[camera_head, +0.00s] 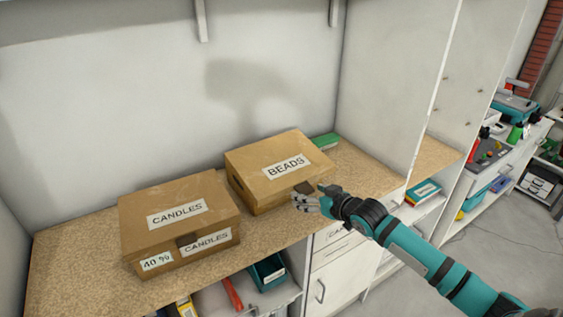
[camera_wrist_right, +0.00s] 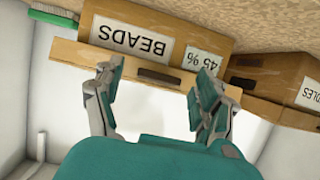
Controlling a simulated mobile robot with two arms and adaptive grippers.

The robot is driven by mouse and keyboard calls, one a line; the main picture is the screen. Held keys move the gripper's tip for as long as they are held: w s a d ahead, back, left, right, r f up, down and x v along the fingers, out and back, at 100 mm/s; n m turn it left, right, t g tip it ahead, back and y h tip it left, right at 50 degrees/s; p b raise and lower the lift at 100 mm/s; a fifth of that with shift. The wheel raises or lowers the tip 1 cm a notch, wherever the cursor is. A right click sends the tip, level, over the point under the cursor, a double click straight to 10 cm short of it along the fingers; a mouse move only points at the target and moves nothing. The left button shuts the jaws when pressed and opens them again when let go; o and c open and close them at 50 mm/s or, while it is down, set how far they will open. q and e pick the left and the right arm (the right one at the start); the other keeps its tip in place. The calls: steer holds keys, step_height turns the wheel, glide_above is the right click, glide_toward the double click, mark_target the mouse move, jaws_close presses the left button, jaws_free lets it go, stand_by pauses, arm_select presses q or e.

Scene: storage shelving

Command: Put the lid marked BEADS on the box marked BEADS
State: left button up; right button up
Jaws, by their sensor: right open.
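The lid marked BEADS (camera_head: 262,158) lies on top of the cardboard box marked BEADS (camera_head: 264,203) on the worktop. The wrist view is upside down and shows the box's BEADS label (camera_wrist_right: 128,40), and the lid's front edge (camera_wrist_right: 75,55) with a dark slot. There the lid reaches past the box at the left; I cannot tell if it is fully seated. My right gripper (camera_head: 311,199) is at the lid's front right edge; its fingers are apart in the wrist view (camera_wrist_right: 157,78), with nothing visibly held. My left gripper is not in view.
A lidded box marked CANDLES (camera_head: 150,240) stands left of the BEADS box. A green item (camera_head: 326,141) lies behind its right end. A tall partition (camera_head: 385,90) rises at the right. Lower shelves hold a teal bin (camera_head: 268,272). The worktop's far left is clear.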

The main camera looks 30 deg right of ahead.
steer(key=c, duration=1.4)
steer(key=shift+r, duration=0.1)
